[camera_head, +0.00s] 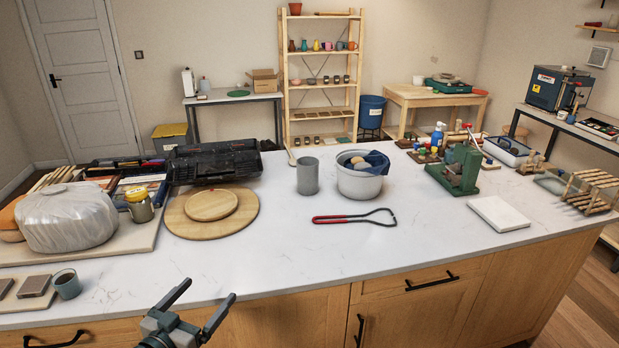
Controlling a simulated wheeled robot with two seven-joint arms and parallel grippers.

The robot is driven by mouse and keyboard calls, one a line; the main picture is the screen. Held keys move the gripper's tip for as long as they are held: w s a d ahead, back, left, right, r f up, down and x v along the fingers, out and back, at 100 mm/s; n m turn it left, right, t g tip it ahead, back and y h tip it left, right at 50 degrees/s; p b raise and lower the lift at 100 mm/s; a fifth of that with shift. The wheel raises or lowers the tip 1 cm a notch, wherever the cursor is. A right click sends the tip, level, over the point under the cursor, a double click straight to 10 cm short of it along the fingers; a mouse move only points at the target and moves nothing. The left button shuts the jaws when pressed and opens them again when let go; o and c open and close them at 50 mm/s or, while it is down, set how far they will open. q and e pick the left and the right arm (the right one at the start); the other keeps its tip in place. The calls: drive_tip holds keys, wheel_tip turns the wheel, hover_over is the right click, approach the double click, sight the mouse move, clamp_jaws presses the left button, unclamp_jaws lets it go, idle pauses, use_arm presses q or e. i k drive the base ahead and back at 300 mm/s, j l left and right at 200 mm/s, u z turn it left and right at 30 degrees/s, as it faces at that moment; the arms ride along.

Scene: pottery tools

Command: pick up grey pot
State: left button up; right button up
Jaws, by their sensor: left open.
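A plain grey cylindrical pot (307,176) stands upright on the white worktop (290,245), near its middle. Just right of it is a wider light-grey bowl-like pot (360,184) with a blue cloth and rounded items inside. I cannot tell for sure which one is the grey pot. A small dark grey-green cup (67,284) stands at the front left. My left gripper (211,292) is at the bottom of the view, by the worktop's front edge. It is open and empty, well short of both pots. My right gripper is out of view.
A red-handled loop tool (353,217) lies in front of the pots. Round wooden boards (211,225) and a black toolbox (214,163) are to the left. A wrapped lump (66,218) sits further left. A green device (456,172) stands right. The front middle is clear.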

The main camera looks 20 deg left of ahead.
sight(307, 168)
drive_tip(key=i+l, duration=0.1)
drive_tip(key=i, duration=1.65)
